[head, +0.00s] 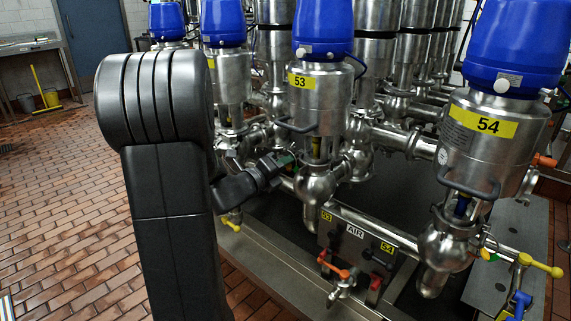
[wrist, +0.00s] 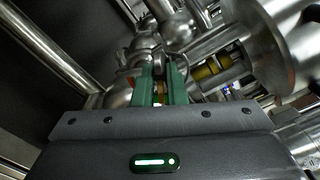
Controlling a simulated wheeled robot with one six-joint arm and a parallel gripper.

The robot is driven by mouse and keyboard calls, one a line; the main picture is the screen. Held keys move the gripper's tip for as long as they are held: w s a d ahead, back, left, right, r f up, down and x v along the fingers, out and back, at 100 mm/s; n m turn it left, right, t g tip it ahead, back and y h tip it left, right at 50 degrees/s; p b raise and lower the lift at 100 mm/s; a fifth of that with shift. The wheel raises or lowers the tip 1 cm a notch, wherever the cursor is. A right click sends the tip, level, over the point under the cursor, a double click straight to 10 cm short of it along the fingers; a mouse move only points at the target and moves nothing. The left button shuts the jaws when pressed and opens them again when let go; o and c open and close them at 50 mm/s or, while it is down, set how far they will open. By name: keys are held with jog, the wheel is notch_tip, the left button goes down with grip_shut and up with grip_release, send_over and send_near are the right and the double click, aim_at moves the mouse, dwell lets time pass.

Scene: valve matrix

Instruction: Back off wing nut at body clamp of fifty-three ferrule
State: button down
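The valve body marked 53 (head: 320,92) stands mid-picture in the head view, a steel cylinder with a blue top and yellow label. Below it are a narrow neck and a rounded steel body (head: 316,185) with side pipes. My gripper (head: 287,160) is at the left of this neck, its green fingertips close to the clamp area. In the wrist view my gripper's green fingers (wrist: 160,82) stand close together at the clamp (wrist: 140,58), with a small brass-coloured part (wrist: 159,92) in the narrow gap. I cannot tell whether the fingers press on it. The wing nut's outline is mostly hidden.
Valve 54 (head: 485,130) stands at the right. A box marked AIR (head: 352,240) with orange and black handles sits low in front. More valves and pipes crowd behind. A yellow stem part (wrist: 210,70) lies right of the fingers.

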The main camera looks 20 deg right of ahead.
jog(key=shift+n, duration=0.3)
jog(key=n+p, duration=0.2)
jog(key=n, duration=0.3)
jog(key=shift+r+p, duration=0.2)
jog(key=shift+p, duration=0.15)
jog(key=n+p, duration=0.3)
jog(key=n, duration=0.3)
jog(key=shift+r+n+p, duration=0.1)
jog(key=shift+n+p, duration=0.25)
jog(key=shift+n, duration=0.05)
jog(key=n+p, duration=0.4)
jog(key=n, duration=0.2)
jog(key=shift+r, duration=0.1)
jog(key=n+p, duration=0.3)
jog(key=n, duration=0.2)
jog(key=shift+w+a+n, duration=0.1)
jog(key=shift+n, duration=0.2)
jog(key=c, duration=1.6)
grip_release()
